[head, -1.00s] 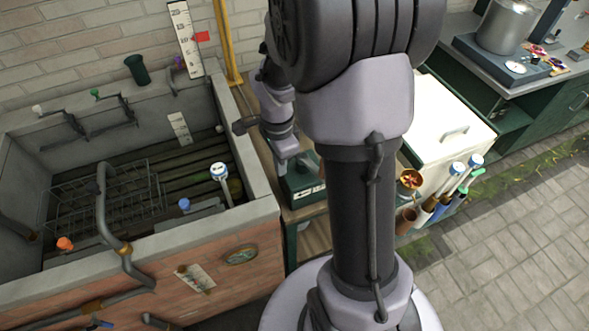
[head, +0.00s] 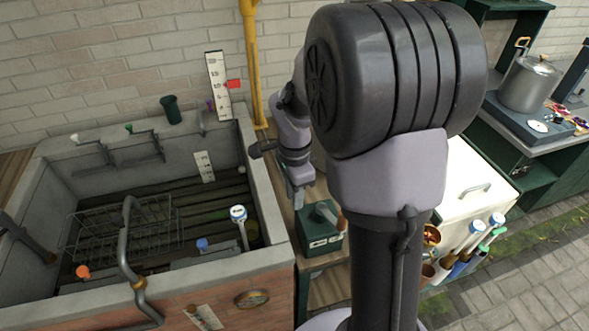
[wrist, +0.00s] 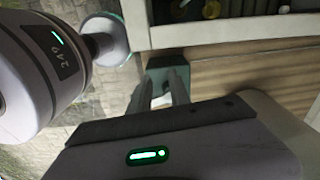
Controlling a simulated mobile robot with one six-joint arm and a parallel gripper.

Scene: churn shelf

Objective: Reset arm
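My arm rises through the middle of the head view and hides part of the scene behind it. My gripper (head: 297,203) hangs beyond it, pointing down, beside the dark green box (head: 322,240) on the wooden bench. In the wrist view the two fingers of my gripper (wrist: 164,74) stand apart with a gap between them, and nothing shows held. A dark green block (wrist: 166,63), likely the same box, lies beyond the fingertips.
A stone basin (head: 268,205) with a wire rack (head: 125,235) stands at the left. A white chest (head: 465,172) and several upright tubes stand right of my arm. A pot (head: 528,84) sits at the back right. Open paving (head: 545,265) lies at the lower right.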

